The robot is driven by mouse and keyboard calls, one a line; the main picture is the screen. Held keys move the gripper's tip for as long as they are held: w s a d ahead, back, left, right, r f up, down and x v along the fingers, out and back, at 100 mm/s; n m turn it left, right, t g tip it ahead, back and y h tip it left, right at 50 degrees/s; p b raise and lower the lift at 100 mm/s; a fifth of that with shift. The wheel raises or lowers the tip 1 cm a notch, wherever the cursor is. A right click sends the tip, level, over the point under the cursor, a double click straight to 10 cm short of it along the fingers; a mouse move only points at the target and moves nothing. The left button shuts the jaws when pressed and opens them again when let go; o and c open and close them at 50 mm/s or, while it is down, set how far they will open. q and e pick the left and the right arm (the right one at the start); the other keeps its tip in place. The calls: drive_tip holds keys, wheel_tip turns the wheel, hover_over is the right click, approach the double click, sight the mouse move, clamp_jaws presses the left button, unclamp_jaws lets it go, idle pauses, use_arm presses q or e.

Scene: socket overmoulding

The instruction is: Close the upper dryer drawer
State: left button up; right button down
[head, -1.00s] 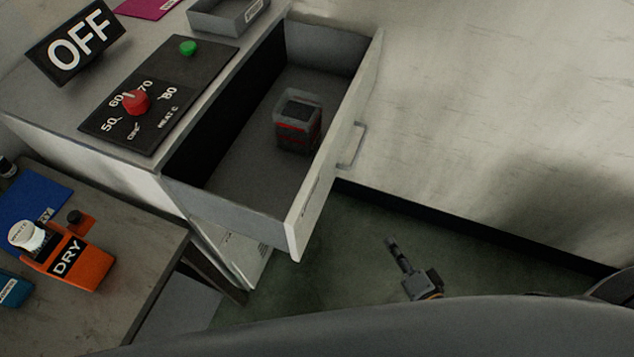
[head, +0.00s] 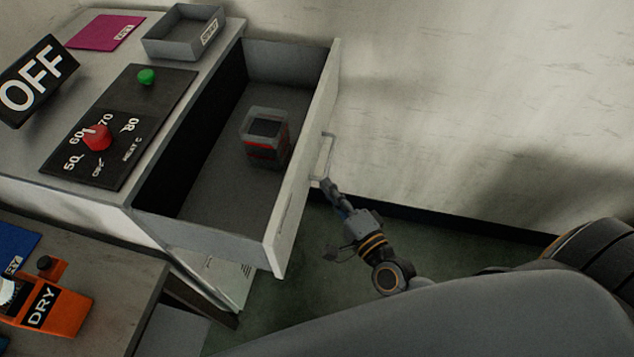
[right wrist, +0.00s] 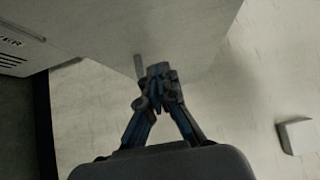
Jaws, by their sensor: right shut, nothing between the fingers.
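The upper dryer drawer (head: 285,225) stands pulled out from the dryer cabinet (head: 150,232) in the head view. A grey container with red marks (head: 266,138) sits inside it. The drawer has a bar handle (head: 325,155) on its front. My right gripper (head: 326,184) is shut and empty, its fingertips at the lower end of the handle; I cannot tell whether they touch. In the right wrist view the shut fingertips (right wrist: 158,68) are close to the handle (right wrist: 139,66) and the pale drawer front (right wrist: 105,28). My left gripper is not in view.
The dryer top carries an OFF sign (head: 36,80), a control panel (head: 118,128) with a red knob and green button, a grey tray (head: 184,32) and a magenta card (head: 104,32). An orange DRY holder (head: 52,305) is on the table at lower left. Floor is clear before the drawer.

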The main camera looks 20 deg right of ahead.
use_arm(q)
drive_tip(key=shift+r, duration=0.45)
use_arm(e)
drive_tip(key=shift+w+a, duration=0.35)
drive_tip(key=shift+a, duration=0.3)
drive_tip(key=shift+w+a, duration=0.35)
drive_tip(key=shift+a, duration=0.25)
